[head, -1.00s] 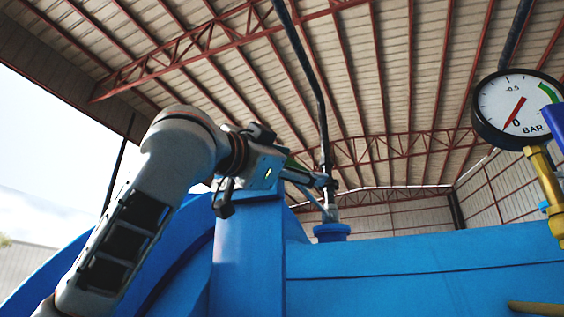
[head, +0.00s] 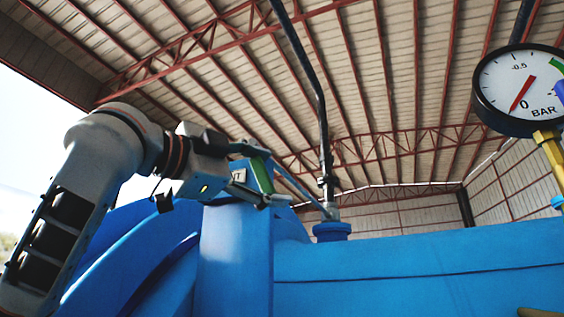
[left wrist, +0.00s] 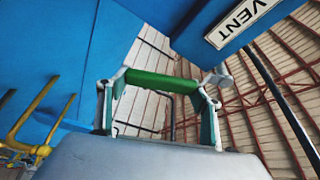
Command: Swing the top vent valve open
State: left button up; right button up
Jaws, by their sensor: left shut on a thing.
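The vent valve stands on a blue flanged stub (head: 332,232) on top of the blue vessel, at the foot of a dark vertical pipe. Its thin pale lever (head: 295,187) slants up and left from the valve to a green grip (head: 262,174). My left gripper (head: 264,186) is shut on this green grip. In the left wrist view the green grip (left wrist: 162,82) spans between the two fingers of my left gripper (left wrist: 163,90). A white VENT label (left wrist: 241,21) shows close by on blue metal. The gripper partly hides the lever's end. My right gripper is not in view.
A round BAR gauge (head: 521,88) on a yellow pipe (head: 551,165) stands at the right. The blue vessel (head: 420,270) fills the lower part, with a blue upright (head: 236,260) below the gripper. A dark pipe (head: 318,90) rises above the valve. The air around the lever is open.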

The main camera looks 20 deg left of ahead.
pick_arm(q)
jog(key=shift+w+a+f+m+g+p, duration=0.15)
jog(key=shift+a+m+g+p, duration=0.15)
jog(key=shift+a+m, duration=0.3)
jog(key=shift+s+a+f+m+g+p, duration=0.15)
jog(key=shift+a+m+g+p, duration=0.15)
jog(key=shift+a+m, duration=0.3)
jog(key=shift+w+a+f+m+g, duration=0.1)
jog(key=shift+a+f+m+g, duration=0.1)
jog(key=shift+a+m, duration=0.35)
jog(key=shift+w+a+f+m+g, duration=0.1)
jog(key=shift+a+m+g, duration=0.2)
jog(key=shift+m, duration=0.35)
jog(key=o, duration=1.4)
jog(key=shift+s+a, duration=0.1)
jog(key=shift+c, duration=0.2)
jog(key=shift+s, duration=0.1)
jog(key=v, duration=1.1)
jog(key=shift+s, duration=0.4)
jog(key=shift+a, duration=0.15)
